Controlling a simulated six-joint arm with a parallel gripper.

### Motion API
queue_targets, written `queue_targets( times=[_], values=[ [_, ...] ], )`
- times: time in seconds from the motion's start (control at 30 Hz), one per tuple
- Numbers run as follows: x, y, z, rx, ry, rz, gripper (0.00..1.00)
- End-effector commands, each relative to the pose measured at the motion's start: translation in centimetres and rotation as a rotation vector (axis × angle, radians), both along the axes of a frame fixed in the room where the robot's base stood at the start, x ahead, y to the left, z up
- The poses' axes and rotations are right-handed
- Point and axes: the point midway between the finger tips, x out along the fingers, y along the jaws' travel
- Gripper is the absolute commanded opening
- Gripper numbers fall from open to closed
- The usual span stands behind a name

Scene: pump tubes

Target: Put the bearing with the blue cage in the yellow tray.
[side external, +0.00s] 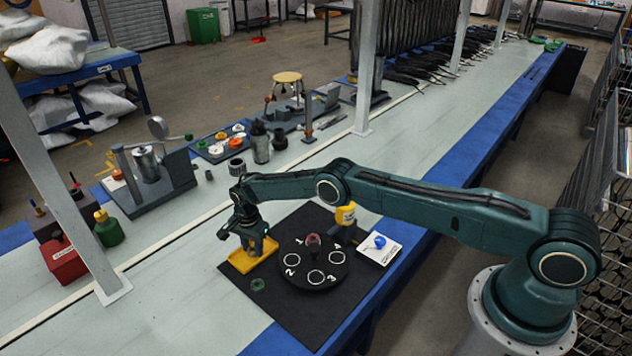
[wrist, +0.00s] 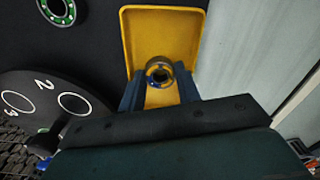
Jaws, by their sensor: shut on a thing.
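The yellow tray (side external: 238,267) lies on the black mat, left of the numbered disc. In the wrist view the tray (wrist: 152,30) fills the upper middle. My gripper (side external: 252,248) points down over the tray. In the wrist view my gripper (wrist: 159,84) is shut on a small ring-shaped bearing (wrist: 158,72), which shows blue between its rings. The bearing is seen against the tray floor, inside the tray's outline; whether it touches the floor I cannot tell. In the side view the fingers hide the bearing.
A green-caged bearing (side external: 258,285) lies on the mat (side external: 290,325) in front of the tray. The round black disc (side external: 313,284) with numbered white circles stands right of the tray.

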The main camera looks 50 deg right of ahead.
Motion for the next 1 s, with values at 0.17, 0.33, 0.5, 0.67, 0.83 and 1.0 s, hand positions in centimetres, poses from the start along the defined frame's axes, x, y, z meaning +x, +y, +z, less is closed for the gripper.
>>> queue_targets(
  times=[0.17, 0.33, 0.5, 0.67, 0.83, 1.0],
  values=[
    [0.0, 0.0, -0.2, 0.000, -0.001, 0.000, 0.09],
    [0.0, 0.0, -0.3, 0.000, -0.001, 0.000, 0.42],
    [0.0, 0.0, -0.3, 0.000, -0.001, 0.000, 0.42],
    [0.0, 0.0, -0.2, 0.000, -0.001, 0.000, 0.42],
    [0.1, 0.0, 0.4, 0.000, -0.001, 0.000, 0.42],
    [0.1, 0.0, 1.7, 0.001, -0.002, 0.000, 0.42]
  ],
)
